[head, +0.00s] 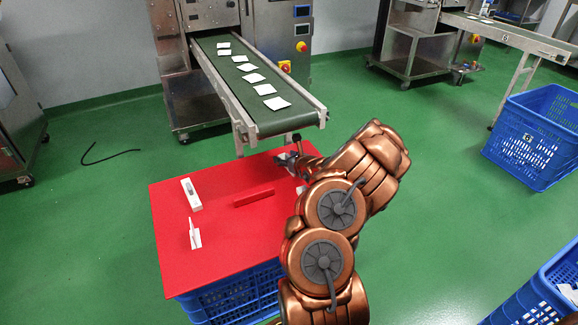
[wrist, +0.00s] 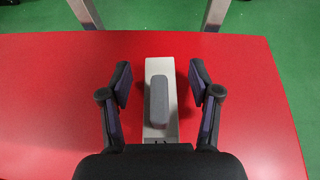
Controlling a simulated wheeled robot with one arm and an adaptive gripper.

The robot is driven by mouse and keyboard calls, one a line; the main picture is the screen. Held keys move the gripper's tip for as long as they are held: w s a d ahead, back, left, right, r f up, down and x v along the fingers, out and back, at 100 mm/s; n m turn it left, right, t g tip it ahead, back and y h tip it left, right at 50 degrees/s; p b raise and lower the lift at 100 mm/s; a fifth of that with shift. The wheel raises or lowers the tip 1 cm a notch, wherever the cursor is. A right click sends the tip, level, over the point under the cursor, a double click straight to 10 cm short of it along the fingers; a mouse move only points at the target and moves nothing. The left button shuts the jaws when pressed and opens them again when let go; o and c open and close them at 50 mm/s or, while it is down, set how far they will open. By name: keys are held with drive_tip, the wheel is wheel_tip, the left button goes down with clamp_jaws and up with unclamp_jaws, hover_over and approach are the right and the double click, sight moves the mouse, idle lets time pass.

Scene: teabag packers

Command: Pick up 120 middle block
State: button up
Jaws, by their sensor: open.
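In the wrist view a grey rounded block (wrist: 158,100) lies along a pale, light-grey base (wrist: 154,45) on the red top. My gripper (wrist: 160,84) is open, with one finger on each side of the block and base and a gap on both sides. In the head view my gripper (head: 289,159) is at the back right of the red top, and my arm hides most of what is under it. A similar white piece with a grey middle (head: 192,194) lies at the left of the red top.
The red top (head: 235,235) rests on a blue crate (head: 235,299). A red bar (head: 253,198) and a white upright piece (head: 194,238) are on it. A conveyor (head: 262,122) with several white packets ends just behind. Another blue crate (head: 535,135) stands at the right.

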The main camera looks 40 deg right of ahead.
clamp_jaws()
idle(0.6)
drive_tip(key=shift+s+r, duration=0.35)
drive_tip(key=shift+r, duration=0.05)
drive_tip(key=r+p+v, duration=0.1)
drive_tip(key=p+v, duration=0.4)
drive_tip(key=v, duration=1)
drive_tip(key=shift+w+r, duration=0.25)
drive_tip(key=shift+w, duration=0.1)
